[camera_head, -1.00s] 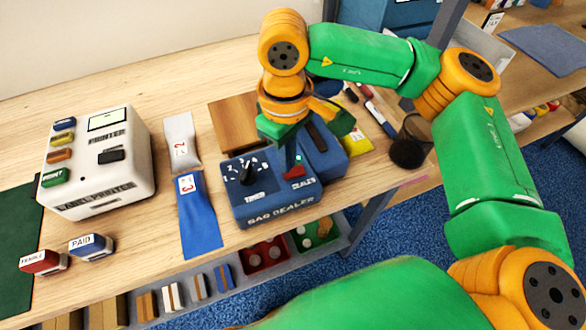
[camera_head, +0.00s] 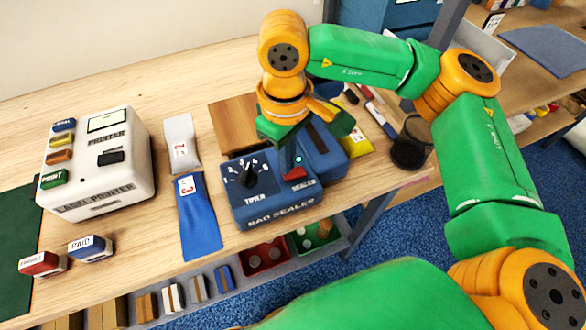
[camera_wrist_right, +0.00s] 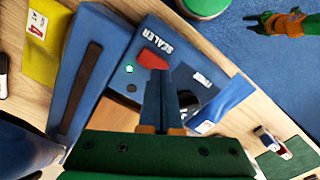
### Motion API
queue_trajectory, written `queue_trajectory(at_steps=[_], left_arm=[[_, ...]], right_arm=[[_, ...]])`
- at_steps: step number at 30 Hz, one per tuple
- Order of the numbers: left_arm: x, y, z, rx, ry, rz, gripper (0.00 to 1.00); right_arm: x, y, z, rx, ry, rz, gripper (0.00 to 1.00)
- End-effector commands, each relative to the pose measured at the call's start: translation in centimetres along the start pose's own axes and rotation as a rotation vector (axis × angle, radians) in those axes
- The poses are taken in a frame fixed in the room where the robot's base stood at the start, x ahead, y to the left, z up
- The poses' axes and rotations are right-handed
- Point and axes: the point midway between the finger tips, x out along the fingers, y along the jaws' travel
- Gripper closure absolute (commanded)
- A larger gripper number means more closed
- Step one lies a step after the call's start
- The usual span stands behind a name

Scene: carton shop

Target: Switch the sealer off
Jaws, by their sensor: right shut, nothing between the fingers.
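The blue bag sealer (camera_head: 280,212) stands on the wooden bench, with a black timer knob (camera_head: 249,176) on its top. Its red switch (camera_head: 293,174) is beside a small lit green light (camera_head: 298,159).
A white label printer (camera_head: 100,165) stands at left. A blue bag (camera_head: 198,225) and a grey bag (camera_head: 181,142) lie between it and the sealer. A wooden block (camera_head: 232,125) is behind the sealer, and a black round object (camera_head: 408,152) is to its right.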

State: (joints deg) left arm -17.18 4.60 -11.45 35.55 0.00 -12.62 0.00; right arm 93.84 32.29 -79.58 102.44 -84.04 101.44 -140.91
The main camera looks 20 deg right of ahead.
Motion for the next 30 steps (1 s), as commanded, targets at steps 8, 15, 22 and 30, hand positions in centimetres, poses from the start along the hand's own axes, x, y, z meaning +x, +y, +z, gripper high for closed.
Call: queue_trajectory(at_steps=[8,15,22,30], left_arm=[[0.0,0.01,0.03,0.0,-0.001,0.0,0.54],[0.02,0.02,0.04,0.0,-0.001,0.0,0.54],[0.33,0.04,0.07,0.0,-0.001,0.001,0.54],[0.74,0.05,0.1,0.0,-0.001,0.001,0.54]], right_arm=[[0.0,0.0,0.0,0.0,0.0,0.0,1.0],[0.02,0.0,0.0,0.0,0.0,0.0,1.0],[0.34,0.0,0.0,0.0,0.0,0.0,1.0],[0.75,0.0,0.0,0.0,0.0,0.0,1.0]])
